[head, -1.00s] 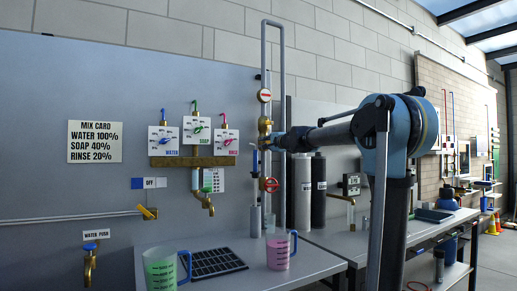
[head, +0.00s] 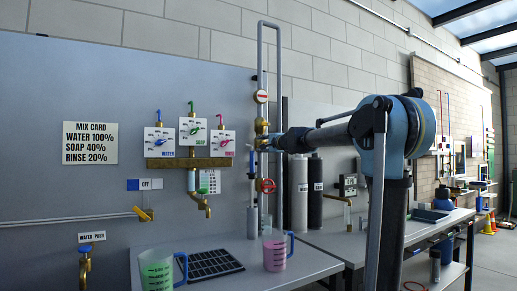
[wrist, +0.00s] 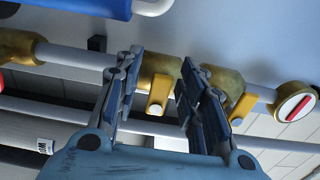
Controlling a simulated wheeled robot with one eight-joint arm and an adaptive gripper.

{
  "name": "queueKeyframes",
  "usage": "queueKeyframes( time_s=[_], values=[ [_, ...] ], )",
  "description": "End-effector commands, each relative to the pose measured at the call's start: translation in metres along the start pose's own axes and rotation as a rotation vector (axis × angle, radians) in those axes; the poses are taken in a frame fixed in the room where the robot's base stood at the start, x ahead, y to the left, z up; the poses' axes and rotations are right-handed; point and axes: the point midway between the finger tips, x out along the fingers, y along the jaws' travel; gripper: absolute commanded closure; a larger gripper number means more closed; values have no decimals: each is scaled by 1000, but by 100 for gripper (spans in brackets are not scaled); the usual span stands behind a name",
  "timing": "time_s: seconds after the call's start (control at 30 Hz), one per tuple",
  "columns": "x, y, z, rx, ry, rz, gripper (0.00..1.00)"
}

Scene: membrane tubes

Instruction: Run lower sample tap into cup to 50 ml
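The lower sample tap is the brass body with a short yellow lever (wrist: 157,95) in the wrist view, on a grey pipe. My gripper (wrist: 163,68) has its two fingers apart, one on each side of this lever; I cannot tell whether either touches it. A second tap with a yellow lever (wrist: 241,107) lies just right of the right finger. In the head view my gripper (head: 275,141) is at the brass fittings (head: 262,127) on the upright pipe, partly hiding them. A small clear vessel (head: 267,229), possibly the cup, stands below; its level is unreadable.
A green-filled jug (head: 156,270) and a pink jug (head: 275,254) stand on the bench beside a black drain grid (head: 213,262). A red valve wheel (head: 267,186) sits below my gripper. A red-marked round indicator (wrist: 296,102) is at the wrist view's right.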

Motion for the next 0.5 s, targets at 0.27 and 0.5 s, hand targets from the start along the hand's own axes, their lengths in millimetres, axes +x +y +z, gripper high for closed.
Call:
queueKeyframes(
  time_s=[0.27, 0.5],
  values=[
    [-20, 0, 2, 0, -2, 0, 63],
    [-57, 0, 1, 0, 0, 0, 63]
  ],
)
